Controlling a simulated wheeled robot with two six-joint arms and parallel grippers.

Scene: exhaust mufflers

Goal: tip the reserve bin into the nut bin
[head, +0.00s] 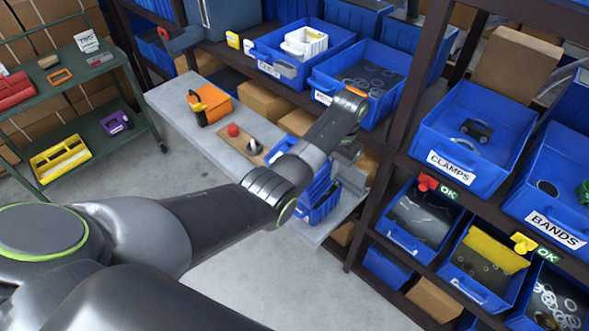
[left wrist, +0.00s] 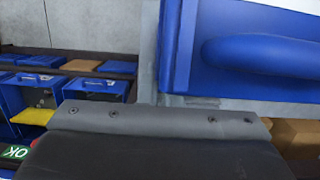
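A blue bin (head: 318,208) stands on the grey bench, partly covered by my left arm. No label on it can be read, so I cannot tell for certain that it is the reserve bin. My left gripper (head: 345,172) is over or beside its right side; its fingers are too small to judge. In the left wrist view, a blue bin wall (left wrist: 255,65) with a rounded grip fills the upper right, close to the gripper. The fingertips are hidden there. No label reading nuts is legible, so I cannot pick out the nut bin. My right gripper is not in view.
The bench (head: 185,100) also holds an orange holder (head: 212,103) and a board with a red knob (head: 233,130). A blue shelf bin of rings (head: 365,75) stands behind my arm. The clamps bin (head: 475,125) and a dark shelf post (head: 405,120) are to the right.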

